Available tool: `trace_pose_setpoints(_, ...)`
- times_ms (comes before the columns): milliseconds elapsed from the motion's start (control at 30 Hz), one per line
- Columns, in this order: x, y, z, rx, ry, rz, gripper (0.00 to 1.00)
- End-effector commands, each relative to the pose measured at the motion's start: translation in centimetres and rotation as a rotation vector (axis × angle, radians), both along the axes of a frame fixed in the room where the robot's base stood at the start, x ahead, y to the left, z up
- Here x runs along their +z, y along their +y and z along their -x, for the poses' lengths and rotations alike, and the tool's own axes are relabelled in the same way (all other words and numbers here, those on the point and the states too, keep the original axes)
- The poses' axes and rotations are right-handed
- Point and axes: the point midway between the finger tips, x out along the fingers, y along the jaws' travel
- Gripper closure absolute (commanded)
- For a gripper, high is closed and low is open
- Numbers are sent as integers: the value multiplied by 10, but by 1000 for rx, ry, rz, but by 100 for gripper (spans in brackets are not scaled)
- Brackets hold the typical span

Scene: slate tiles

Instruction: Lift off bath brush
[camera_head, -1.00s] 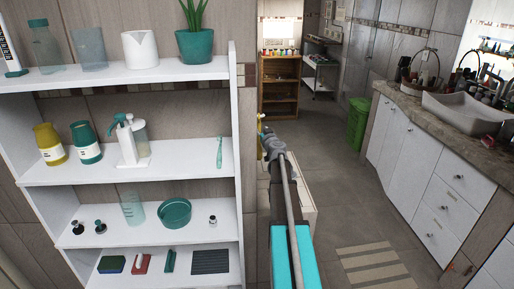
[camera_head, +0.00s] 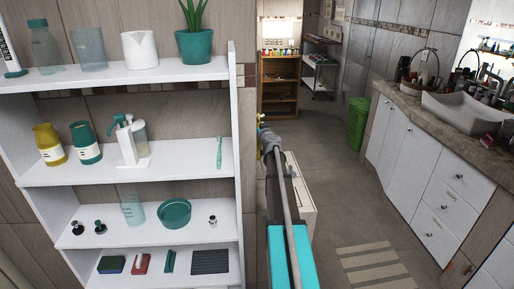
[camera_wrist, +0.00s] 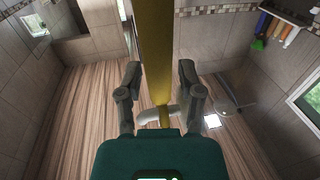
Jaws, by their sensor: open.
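My gripper (camera_wrist: 159,74) is open in the wrist view, with one dark finger on each side of a long yellow bar. The bar (camera_wrist: 157,45) is wide at the top edge and narrows downward between the fingers, with a visible gap on both sides. It may be the bath brush's handle, but no bristles show, so I cannot tell. A pale curved piece sits by its narrow end. In the head view my gripper (camera_head: 263,133) is small and partly hidden by my own arm. A bit of yellow shows beside it.
A white shelf unit (camera_head: 130,174) with bottles, a thin teal brush (camera_head: 219,152) and dishes stands left. A white cabinet (camera_head: 420,180) with a sink lines the right. Several long-handled items hang from a rack (camera_wrist: 284,12) in the wrist view. Open floor (camera_head: 345,205) lies between.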

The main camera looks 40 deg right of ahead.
Motion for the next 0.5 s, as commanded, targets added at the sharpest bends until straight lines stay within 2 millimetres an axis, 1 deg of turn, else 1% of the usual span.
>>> trace_pose_setpoints(67, 0, 0, 0, 0, 0, 0, 52)
trace_pose_setpoints(100, 0, 0, 0, 0, 0, 0, 54)
trace_pose_setpoints(267, 0, 1, 0, 1, 0, 0, 84)
trace_pose_setpoints(300, 0, 1, 0, 1, 0, 0, 91)
trace_pose_setpoints(333, 0, 1, 0, 1, 0, 0, 97)
trace_pose_setpoints(367, 0, 1, 0, 1, 0, 0, 100)
trace_pose_setpoints(500, 0, 1, 0, 1, 0, 0, 100)
